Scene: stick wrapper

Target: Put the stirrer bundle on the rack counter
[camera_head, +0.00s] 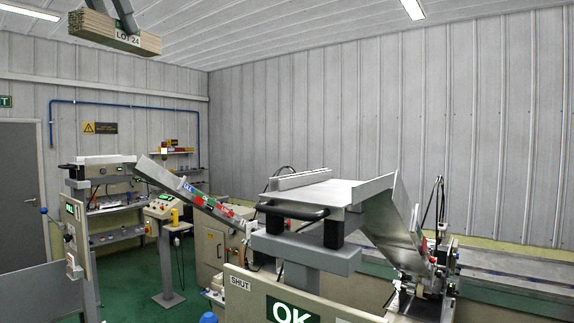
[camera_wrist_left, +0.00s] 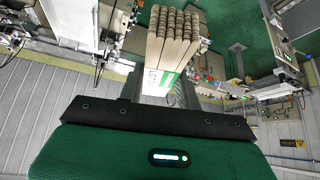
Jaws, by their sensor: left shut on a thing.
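The stirrer bundle (camera_head: 118,34) is a block of pale wooden sticks with a "LOT 24" label, high at the upper left of the head view. My left gripper (camera_head: 127,18) is shut on it from above and holds it in the air. In the left wrist view the bundle (camera_wrist_left: 172,48) extends out from my left gripper (camera_wrist_left: 162,92), with the stick ends away from the palm and a green and white label near the fingers. No surface is marked as the rack counter, so I cannot tell which one it is. My right gripper is not in view.
A machine with a flat metal top (camera_head: 325,192) and a black handle stands at the centre, with an inclined chute (camera_head: 385,225) at its right. A sloping metal tray (camera_head: 185,186) and a shelved stand (camera_head: 108,200) are on the left. Green floor (camera_head: 135,268) shows between them.

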